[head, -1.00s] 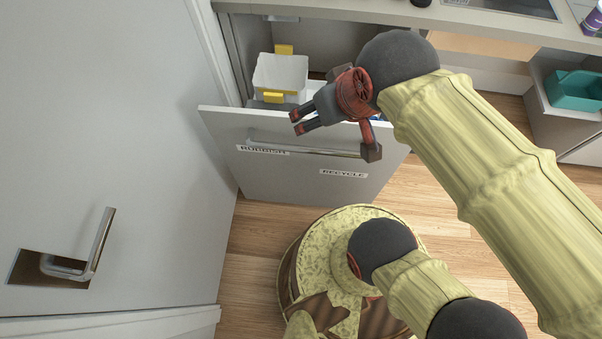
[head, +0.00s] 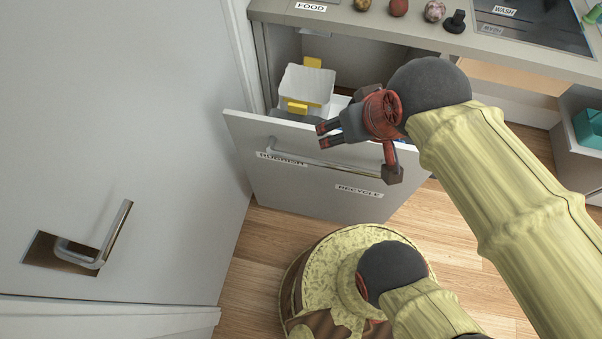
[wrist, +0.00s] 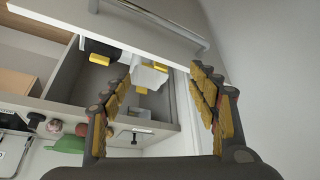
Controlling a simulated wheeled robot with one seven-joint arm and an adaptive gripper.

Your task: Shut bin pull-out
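The bin pull-out (head: 310,190) stands open below the counter in the head view. Its grey front has a long bar handle (head: 325,163) and labels reading RUBBISH and RECYCLE. Inside it is a white bin (head: 305,84) with yellow clips; this also shows in the wrist view (wrist: 148,78). The pull-out front shows in the wrist view (wrist: 125,28) at the top. Contact with the front cannot be told.
A tall grey door with a handle (head: 100,240) stands at the left. The counter (head: 400,28) carries several small round items and a FOOD label. A teal container (head: 590,128) is at the right. Wooden floor (head: 240,270) is open before the pull-out.

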